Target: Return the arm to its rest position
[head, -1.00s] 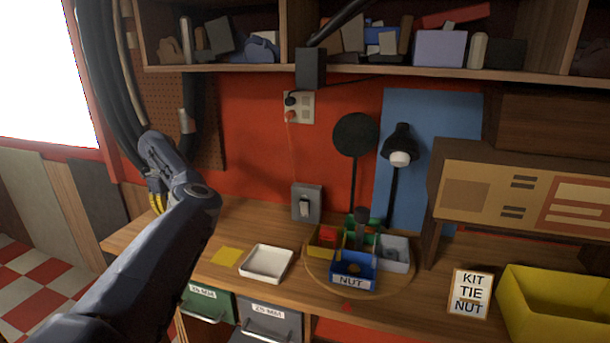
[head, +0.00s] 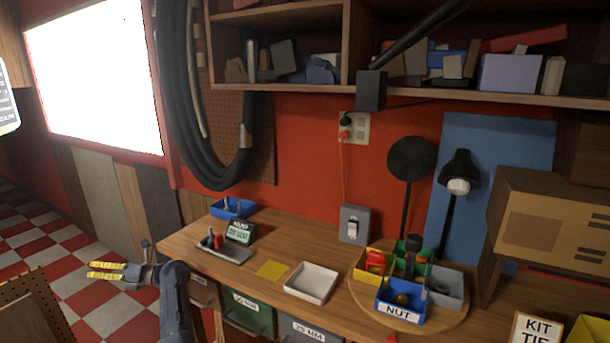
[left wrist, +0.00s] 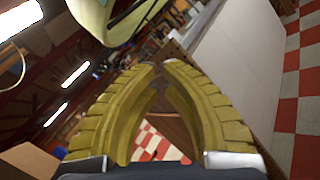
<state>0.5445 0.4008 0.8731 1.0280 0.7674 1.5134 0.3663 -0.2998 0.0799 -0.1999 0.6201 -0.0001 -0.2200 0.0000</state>
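My left gripper (head: 90,270) is at the lower left of the head view, left of the workbench and in front of the checkered floor. Its two yellow fingers point left, with a narrow gap between them. In the left wrist view, the yellow fingers (left wrist: 160,68) curve toward each other, and their tips look close but apart. Nothing is held between them. My left forearm comes up from the bottom edge of the head view. My right gripper is not in view.
The wooden workbench (head: 225,280) carries a white tray (head: 311,283), a yellow square (head: 271,270), a blue bin (head: 232,207), and a turntable (head: 449,319) with coloured bins. A pegboard piece (head: 28,313) stands at the lower left, near my gripper. Black hoses (head: 191,110) hang on the wall.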

